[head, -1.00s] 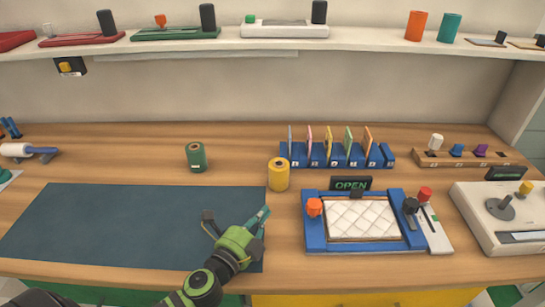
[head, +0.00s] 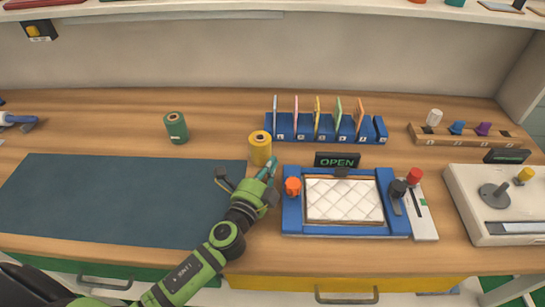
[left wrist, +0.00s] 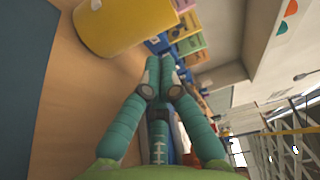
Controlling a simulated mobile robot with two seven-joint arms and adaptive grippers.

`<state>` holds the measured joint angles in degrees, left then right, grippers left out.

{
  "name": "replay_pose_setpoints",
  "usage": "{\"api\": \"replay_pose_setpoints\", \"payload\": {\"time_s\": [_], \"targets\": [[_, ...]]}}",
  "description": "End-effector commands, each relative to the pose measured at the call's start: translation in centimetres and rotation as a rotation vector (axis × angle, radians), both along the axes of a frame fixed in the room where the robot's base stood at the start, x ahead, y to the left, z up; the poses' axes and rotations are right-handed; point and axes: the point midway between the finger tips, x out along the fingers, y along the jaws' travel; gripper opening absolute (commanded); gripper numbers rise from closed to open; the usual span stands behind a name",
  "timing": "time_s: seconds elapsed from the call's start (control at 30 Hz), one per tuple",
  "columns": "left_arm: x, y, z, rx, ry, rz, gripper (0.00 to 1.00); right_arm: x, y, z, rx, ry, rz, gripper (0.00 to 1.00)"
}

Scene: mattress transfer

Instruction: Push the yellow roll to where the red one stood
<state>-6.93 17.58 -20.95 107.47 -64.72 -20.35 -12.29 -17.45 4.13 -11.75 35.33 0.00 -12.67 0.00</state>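The yellow roll (head: 260,149) stands upright on the wooden table, between the dark blue mat and the blue card rack. It also shows large at the top of the left wrist view (left wrist: 125,22). My left gripper (head: 271,166) is at the roll's near right side. In the left wrist view its teal fingers (left wrist: 160,76) come together at the tips with nothing between them. The roll is left of and above the fingertips there; I cannot tell whether they touch. A green roll (head: 176,127) stands upright further left. No red roll shows. My right gripper is not in view.
The dark blue mat (head: 110,200) lies at the left. A blue-framed tray (head: 292,215) with a quilted white pad is right of my gripper, below an OPEN sign (head: 337,160). The blue card rack (head: 325,130) stands behind. Bare table lies between the two rolls.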

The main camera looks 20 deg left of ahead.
Motion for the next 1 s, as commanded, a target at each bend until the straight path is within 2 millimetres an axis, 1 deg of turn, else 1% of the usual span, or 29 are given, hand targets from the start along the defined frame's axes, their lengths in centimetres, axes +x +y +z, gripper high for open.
{"api": "replay_pose_setpoints", "payload": {"time_s": [0.03,0.1,0.2,0.53,0.63,0.8,0.9,1.0], "targets": [[0.6,-0.1,0.1,0.000,0.000,0.000,0.00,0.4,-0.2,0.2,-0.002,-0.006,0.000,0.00],[1.2,-0.1,0.1,0.000,0.000,0.001,0.00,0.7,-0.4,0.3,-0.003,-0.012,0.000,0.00],[1.6,-0.1,0.0,0.000,0.001,0.000,0.00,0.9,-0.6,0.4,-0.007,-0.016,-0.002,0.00],[1.7,-0.1,-0.1,0.000,0.001,0.000,0.00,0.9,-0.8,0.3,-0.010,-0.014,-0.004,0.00],[2.0,1.0,-0.2,0.001,0.001,0.001,0.00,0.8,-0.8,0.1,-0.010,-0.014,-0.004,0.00],[3.0,3.8,-0.2,0.003,0.001,0.002,0.00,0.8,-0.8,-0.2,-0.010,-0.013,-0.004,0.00],[3.2,4.5,-0.1,0.000,0.000,0.001,0.00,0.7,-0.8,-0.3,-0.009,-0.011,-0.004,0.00],[3.2,4.6,0.0,0.000,0.000,0.001,0.00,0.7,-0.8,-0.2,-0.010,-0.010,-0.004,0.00]]}}
